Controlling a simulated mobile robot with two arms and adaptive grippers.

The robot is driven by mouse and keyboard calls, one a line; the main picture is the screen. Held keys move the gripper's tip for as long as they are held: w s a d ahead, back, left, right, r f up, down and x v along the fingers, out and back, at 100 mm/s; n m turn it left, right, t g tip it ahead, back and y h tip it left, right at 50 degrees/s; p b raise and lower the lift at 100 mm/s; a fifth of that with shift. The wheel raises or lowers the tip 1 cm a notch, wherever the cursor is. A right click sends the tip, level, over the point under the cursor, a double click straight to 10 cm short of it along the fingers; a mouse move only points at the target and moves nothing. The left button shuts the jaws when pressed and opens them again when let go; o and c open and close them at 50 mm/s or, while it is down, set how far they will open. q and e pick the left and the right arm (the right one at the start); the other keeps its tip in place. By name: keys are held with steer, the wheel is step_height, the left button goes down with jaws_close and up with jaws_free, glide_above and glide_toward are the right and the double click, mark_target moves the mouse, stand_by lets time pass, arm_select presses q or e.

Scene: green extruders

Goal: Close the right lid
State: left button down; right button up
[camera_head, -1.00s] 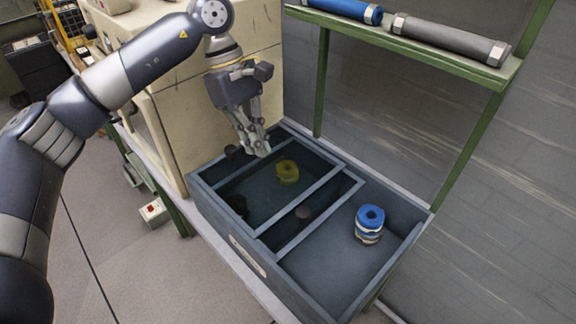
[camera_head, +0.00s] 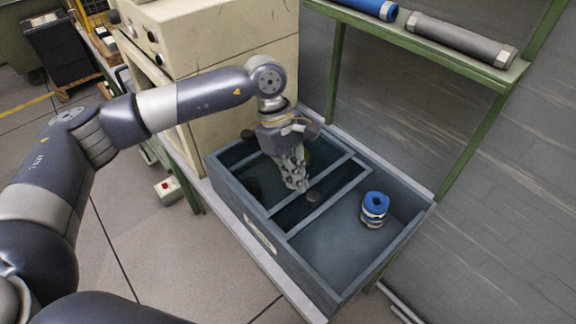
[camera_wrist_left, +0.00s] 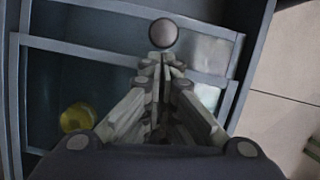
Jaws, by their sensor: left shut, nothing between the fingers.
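The grey box (camera_head: 262,238) stands on the bench, its right section uncovered. Framed dark see-through panels cover its left and middle parts. I take the panel with the round dark knob (camera_head: 313,197) for the right lid; it lies left of the uncovered section, so this lid is open. In the left wrist view the knob (camera_wrist_left: 163,33) is just beyond my fingertips, with no clear contact. My left gripper (camera_head: 297,187) is shut and empty, over the panels and just left of the knob. My right gripper is not in view.
A blue-topped stack of rings (camera_head: 374,208) stands in the uncovered section. A yellow ring (camera_wrist_left: 77,118) shows through the left panel. Another knob (camera_head: 248,134) is near the back left. A cream machine (camera_head: 215,45) borders the box; a green shelf (camera_head: 420,45) is above and behind.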

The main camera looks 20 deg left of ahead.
arm_select(q)
steer(key=s+d+b, duration=0.7)
steer(key=s+d, duration=0.2)
steer(key=d, duration=0.4)
steer(key=shift+s+d+b, duration=0.15)
steer(key=shift+d+b, duration=0.25)
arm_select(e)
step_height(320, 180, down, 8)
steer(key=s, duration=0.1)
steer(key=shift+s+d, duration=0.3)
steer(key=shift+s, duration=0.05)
